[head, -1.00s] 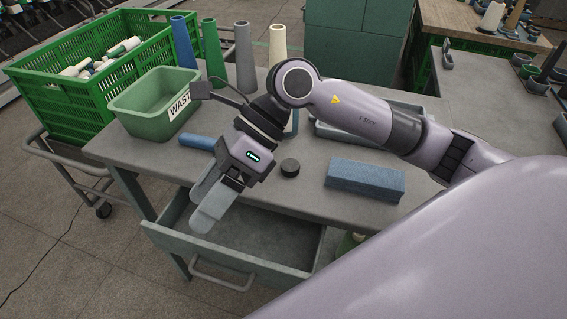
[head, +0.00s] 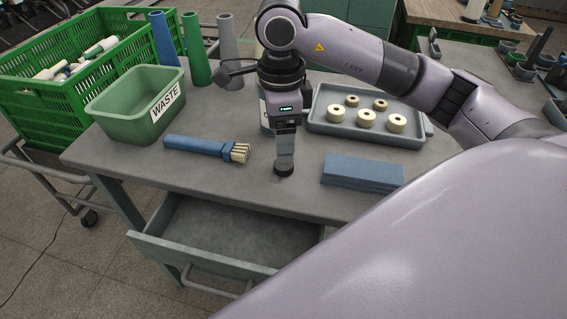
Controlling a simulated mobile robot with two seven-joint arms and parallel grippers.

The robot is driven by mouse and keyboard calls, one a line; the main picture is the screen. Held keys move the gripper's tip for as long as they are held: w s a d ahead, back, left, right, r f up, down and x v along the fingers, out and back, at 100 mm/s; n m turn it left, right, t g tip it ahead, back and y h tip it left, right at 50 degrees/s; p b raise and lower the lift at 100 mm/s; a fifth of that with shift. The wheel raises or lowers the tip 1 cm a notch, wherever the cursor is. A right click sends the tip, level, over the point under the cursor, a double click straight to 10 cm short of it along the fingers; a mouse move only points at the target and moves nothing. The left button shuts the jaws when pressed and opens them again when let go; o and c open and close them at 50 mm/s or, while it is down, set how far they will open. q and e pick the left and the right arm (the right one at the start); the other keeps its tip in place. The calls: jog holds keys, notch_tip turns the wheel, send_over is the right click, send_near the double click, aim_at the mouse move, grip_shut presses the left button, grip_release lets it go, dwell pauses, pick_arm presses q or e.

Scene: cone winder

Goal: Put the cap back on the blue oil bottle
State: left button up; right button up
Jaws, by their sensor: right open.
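My right gripper (head: 284,163) points straight down over the table, its fingers at the small black round cap (head: 283,170). The fingers hide part of the cap, which seems to sit on the tabletop. The gripper is open; I cannot tell whether its fingers touch the cap. Just behind the gripper stands a bluish upright container (head: 265,118), probably the oil bottle. My wrist hides most of it, including its top. My left gripper is not in view.
On the table (head: 215,178) lie a blue-handled brush (head: 200,145) and a blue block (head: 362,172). A grey tray (head: 322,125) holds several cream rings. A green WASTE bin (head: 120,112) stands left, tall tubes (head: 197,52) behind. An open drawer (head: 190,245) juts out in front.

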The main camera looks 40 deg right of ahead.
jog(key=shift+f, duration=0.55)
jog(key=shift+w+d+f, duration=0.1)
jog(key=shift+w+f, duration=0.05)
jog(key=shift+f, duration=2.45)
jog(key=shift+c, duration=0.4)
jog(key=c, duration=1)
